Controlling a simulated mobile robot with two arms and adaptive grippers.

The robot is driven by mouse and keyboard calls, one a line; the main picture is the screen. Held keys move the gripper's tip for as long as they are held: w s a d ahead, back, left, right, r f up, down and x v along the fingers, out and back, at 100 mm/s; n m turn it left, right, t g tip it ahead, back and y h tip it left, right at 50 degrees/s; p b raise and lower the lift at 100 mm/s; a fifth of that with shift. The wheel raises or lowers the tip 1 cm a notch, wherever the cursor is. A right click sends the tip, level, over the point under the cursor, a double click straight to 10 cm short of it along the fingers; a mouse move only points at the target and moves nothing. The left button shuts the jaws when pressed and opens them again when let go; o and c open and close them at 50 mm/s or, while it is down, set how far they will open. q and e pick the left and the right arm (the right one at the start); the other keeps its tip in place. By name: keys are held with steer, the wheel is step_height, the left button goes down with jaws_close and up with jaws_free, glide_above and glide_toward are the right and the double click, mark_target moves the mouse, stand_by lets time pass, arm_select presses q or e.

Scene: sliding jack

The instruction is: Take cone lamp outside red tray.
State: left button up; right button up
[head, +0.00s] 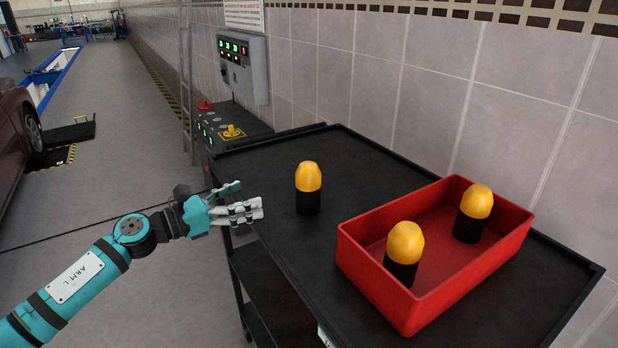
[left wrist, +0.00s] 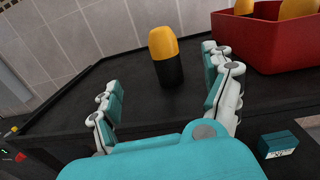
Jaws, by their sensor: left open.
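A cone lamp (head: 308,189) with a yellow dome and black base stands upright on the black cart top, left of the red tray (head: 372,284). Two similar lamps stand inside the tray: a near-left one (head: 404,248) and a far-right one (head: 474,210). The tray wall hides part of the near lamp's base. My left gripper (head: 250,210) is open and empty at the cart's left edge, left of the outside lamp and apart from it. In the left wrist view the outside lamp (left wrist: 167,58) stands beyond the open fingers. My right gripper is not in view.
The black cart (head: 260,167) stands along a tiled wall. A control box (head: 243,62) hangs on the wall behind it, above a console with a yellow knob (head: 232,132). A dark red car (head: 14,135) is at the far left. The cart top around the outside lamp is clear.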

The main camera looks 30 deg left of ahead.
mark_target(297, 176)
arm_select(q)
steer(key=shift+m, duration=0.3)
steer(key=p+x, duration=0.1)
steer(key=x, duration=0.3)
steer(key=p+x, duration=0.2)
steer(key=x, duration=0.1)
steer(key=r+p+x, duration=0.1)
steer(key=p+x, duration=0.1)
steer(key=x, duration=0.2)
steer(key=shift+w+d, duration=0.2)
steer(key=shift+d, duration=0.1)
steer(key=shift+w+d+f, duration=0.15)
steer(key=shift+w, duration=0.1)
steer(key=p+x, duration=0.3)
steer(key=x, duration=0.1)
steer(key=shift+w+d, duration=0.3)
steer(key=shift+w, duration=0.05)
steer(key=shift+w+d+f, duration=0.15)
steer(key=shift+w, duration=0.15)
steer(key=shift+s, duration=0.1)
steer(key=shift+c, duration=0.4)
steer(key=shift+c, duration=1.2)
steer(key=c, duration=0.9)
steer(key=shift+c, duration=0.6)
